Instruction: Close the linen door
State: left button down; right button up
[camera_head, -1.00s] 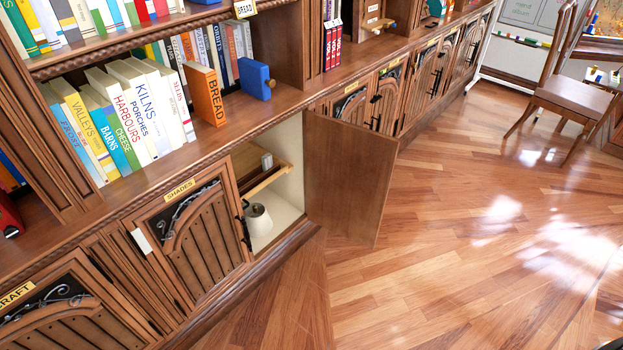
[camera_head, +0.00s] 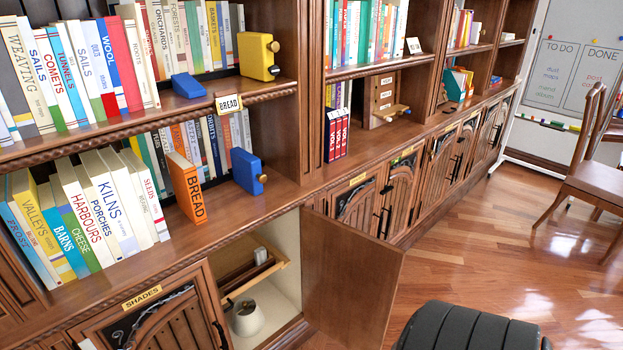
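A brown wooden cabinet door (camera_head: 350,280) stands wide open in the low row of cupboards, swung out over the floor. Its plain inner face shows, and no label on it can be read from here, so I cannot confirm the name linen. It hangs at the right side of an open compartment (camera_head: 286,295). The door's lower edge is cut off by the picture. Neither gripper is in view.
The closed door labelled SHADES (camera_head: 142,298) is left of the opening. A wooden chair (camera_head: 590,180) stands far right; the floor (camera_head: 500,260) between is clear.

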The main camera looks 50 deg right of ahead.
aim_at(352, 275)
jog(key=l+u, duration=0.1)
jog(key=l, duration=0.35)
jog(key=l+u, duration=0.1)
jog(key=l, duration=0.35)
jog(key=k+l+u, duration=0.1)
jog(key=l, duration=0.35)
jog(key=k+l+u, duration=0.1)
jog(key=l, duration=0.35)
jog(key=k+l+u, duration=0.1)
jog(key=l, duration=0.35)
jog(key=k+l, duration=0.1)
jog(key=l, duration=0.35)
jog(key=k+l+u, duration=0.15)
jog(key=l, duration=0.25)
jog(key=k+l, duration=0.1)
jog(key=l, duration=0.35)
jog(key=k+l, duration=0.1)
jog(key=l, duration=0.75)
jog(key=k, duration=0.05)
